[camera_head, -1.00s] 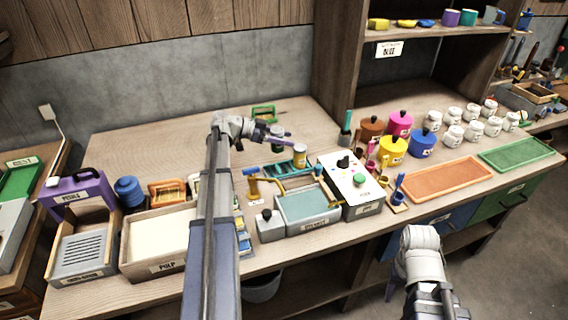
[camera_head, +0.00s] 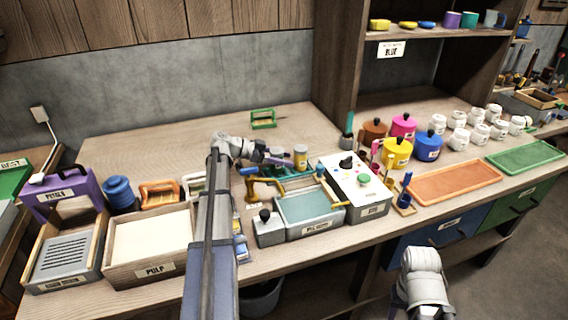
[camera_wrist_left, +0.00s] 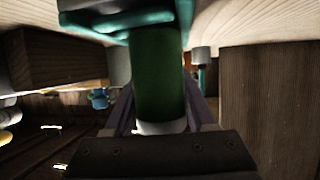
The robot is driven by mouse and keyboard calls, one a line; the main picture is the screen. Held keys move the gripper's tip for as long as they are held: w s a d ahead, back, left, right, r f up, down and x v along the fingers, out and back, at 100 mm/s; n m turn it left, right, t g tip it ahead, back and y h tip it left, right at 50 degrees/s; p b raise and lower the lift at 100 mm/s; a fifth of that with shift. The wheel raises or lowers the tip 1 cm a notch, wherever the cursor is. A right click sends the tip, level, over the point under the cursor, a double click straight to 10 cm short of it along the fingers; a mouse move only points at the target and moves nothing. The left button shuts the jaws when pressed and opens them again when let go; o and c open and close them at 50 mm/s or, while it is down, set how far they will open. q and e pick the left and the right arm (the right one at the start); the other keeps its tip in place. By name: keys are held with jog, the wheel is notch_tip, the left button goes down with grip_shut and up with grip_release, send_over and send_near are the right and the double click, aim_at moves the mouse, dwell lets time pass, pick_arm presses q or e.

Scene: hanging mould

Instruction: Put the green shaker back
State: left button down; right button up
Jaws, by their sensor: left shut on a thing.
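The green shaker (camera_wrist_left: 158,75) is a dark green cylinder with a pale end in the left wrist view, between the purple fingers of my left gripper (camera_wrist_left: 160,112). A teal rack (camera_wrist_left: 118,22) shows right beside the shaker's far end; I cannot tell whether they touch. In the head view my left gripper (camera_head: 280,160) is at the rack (camera_head: 292,180), next to the yellow shaker (camera_head: 300,157). The green shaker is mostly hidden there by the gripper. Only part of my right arm shows at the lower right, without its fingers.
A green frame (camera_head: 263,120) stands behind on the clear back of the table. In front are a teal-topped basin (camera_head: 310,207) and a control box (camera_head: 358,190). The pulp tray (camera_head: 150,240) is at left. Coloured pots (camera_head: 397,152) stand at right.

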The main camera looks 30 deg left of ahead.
pick_arm(q)
jog(key=shift+f, duration=0.1)
jog(key=shift+c, duration=1.1)
grip_release()
jog(key=shift+r, duration=0.35)
jog(key=p+v, duration=0.4)
jog(key=v, duration=0.8)
jog(key=shift+p, duration=0.3)
jog(key=shift+f, duration=0.15)
